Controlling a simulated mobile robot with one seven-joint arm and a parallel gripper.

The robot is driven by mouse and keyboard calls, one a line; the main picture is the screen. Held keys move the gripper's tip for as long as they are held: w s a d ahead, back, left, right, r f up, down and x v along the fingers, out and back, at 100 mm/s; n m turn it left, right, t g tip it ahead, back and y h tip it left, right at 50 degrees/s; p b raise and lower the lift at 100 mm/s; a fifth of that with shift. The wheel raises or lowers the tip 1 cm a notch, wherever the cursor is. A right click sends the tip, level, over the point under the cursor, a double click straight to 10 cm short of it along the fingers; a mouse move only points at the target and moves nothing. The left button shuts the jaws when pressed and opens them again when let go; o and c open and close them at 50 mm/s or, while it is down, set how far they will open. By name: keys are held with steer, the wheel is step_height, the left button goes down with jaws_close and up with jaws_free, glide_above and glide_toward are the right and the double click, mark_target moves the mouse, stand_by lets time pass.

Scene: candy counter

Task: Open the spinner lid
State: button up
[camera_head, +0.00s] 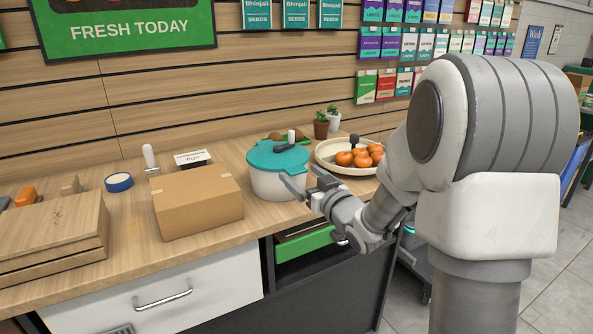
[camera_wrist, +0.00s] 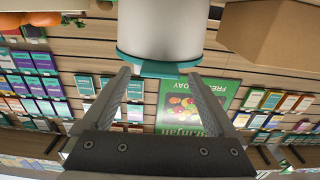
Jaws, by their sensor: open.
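The spinner is a white round pot (camera_head: 272,186) with a teal lid (camera_head: 262,158), standing on the wooden counter. The lid sits on the pot and has a white-and-dark knob or handle (camera_head: 291,138) on top. My gripper (camera_head: 302,178) is open and empty at the pot's right front side, near lid height. In the wrist view, which is upside down, the white pot body (camera_wrist: 160,28) and teal lid rim (camera_wrist: 160,69) lie just beyond my open fingers (camera_wrist: 159,78). I cannot tell whether a finger touches the lid.
A cardboard box (camera_head: 198,203) stands close left of the pot. A round tray (camera_head: 330,160) of orange fruit is at its right, with small potted plants (camera_head: 321,128) behind. Blue tape (camera_head: 119,182) and wooden boards (camera_head: 50,235) are farther left. A slatted wall rises behind the counter.

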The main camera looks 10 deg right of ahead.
steer(key=shift+w+a, duration=0.1)
steer(key=shift+w, duration=0.2)
jaws_close()
stand_by(0.5)
